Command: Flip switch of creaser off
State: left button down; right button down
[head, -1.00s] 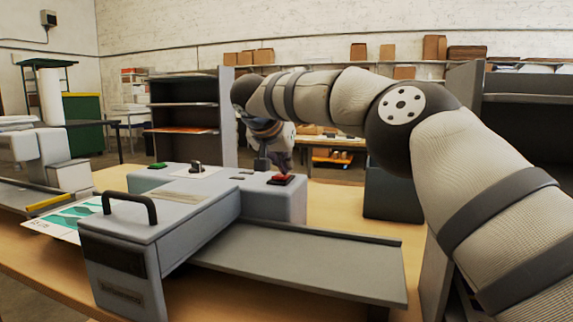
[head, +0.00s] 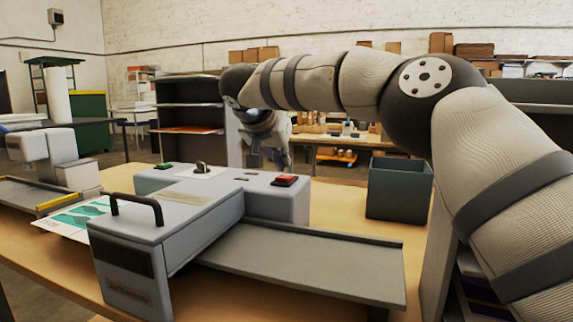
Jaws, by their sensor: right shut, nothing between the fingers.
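The creaser (head: 160,232) is a grey machine on the wooden table, with a dark carrying handle and a flat side bed. On its top are a green button (head: 163,166), a dark knob-like switch (head: 202,168) on a pale plate, and a red switch (head: 285,180) at the right end. My right gripper (head: 257,160) is shut and empty. My left gripper is out of view.
A dark open bin (head: 400,192) stands on the table right of the creaser. A printed sheet (head: 75,217) lies to its left, beside another grey machine (head: 50,160). Shelving (head: 190,115) stands behind. My right arm spans the upper right.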

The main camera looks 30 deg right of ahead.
jog(key=v, duration=0.9)
jog(key=shift+d, duration=0.15)
